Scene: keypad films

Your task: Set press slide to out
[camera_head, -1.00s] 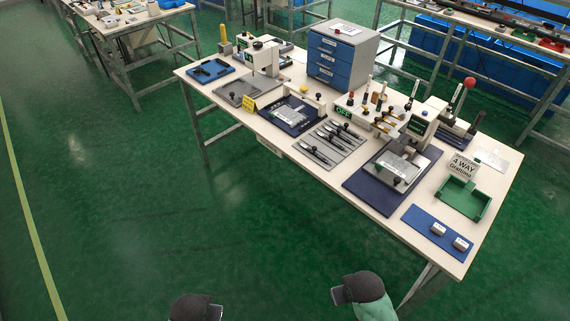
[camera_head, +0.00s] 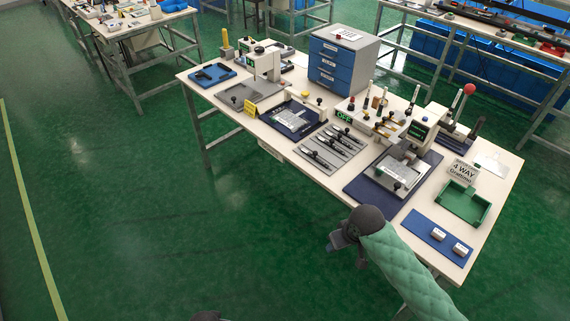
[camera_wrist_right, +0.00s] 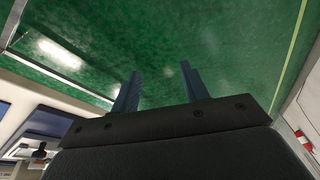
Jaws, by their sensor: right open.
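A white press-like unit (camera_head: 422,124) with a small screen stands at the right of the table. A grey slide plate (camera_head: 385,178) with a black knob lies in front of its head, over a navy mat. A second white press-like unit (camera_head: 266,64) stands at the left with a grey plate (camera_head: 262,88) before it. I cannot tell for sure which is the task's press. My right gripper (camera_head: 343,252) is in front of the table's near edge, apart from everything. In the right wrist view its blue fingers (camera_wrist_right: 160,78) are apart and empty. Only a dark bit of my left arm shows.
A navy tray (camera_head: 311,127), a grey tool tray (camera_head: 346,152) and a green bin (camera_head: 461,203) lie along the white table (camera_head: 401,218). A blue mat (camera_head: 425,229) holds two small blocks. A drawer cabinet (camera_head: 366,52) stands behind. The green floor in front is clear.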

